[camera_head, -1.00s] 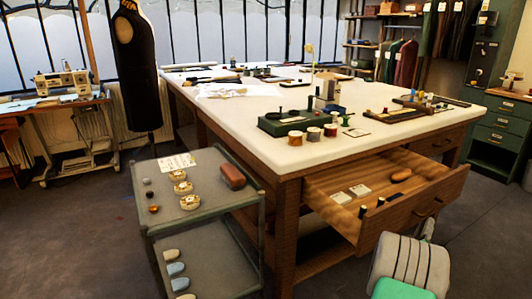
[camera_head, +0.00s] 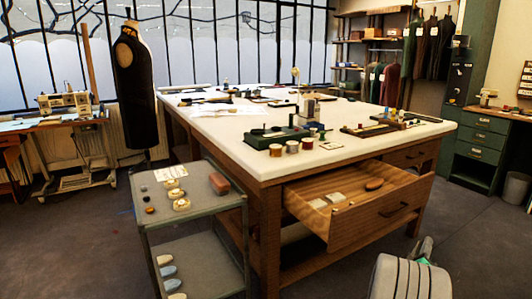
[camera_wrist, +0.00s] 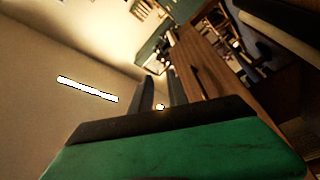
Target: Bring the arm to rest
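My arm shows at the lower right of the head view as a pale ribbed link (camera_head: 410,280), with a small grey and green part beside its top. My gripper (camera_wrist: 162,92) shows in the wrist view as two dark fingers beyond a green body. A narrow gap shows between the fingers, with nothing held in it. The gripper is tilted relative to the room, and no thing touches its fingers. In the head view its fingers cannot be made out.
A white-topped worktable (camera_head: 215,125) has an open drawer (camera_head: 365,222) facing my arm, holding small items. A grey two-tier cart (camera_head: 150,232) stands at its left. Green drawers (camera_head: 483,140) stand at the right. Dark floor (camera_head: 480,240) is clear at the right.

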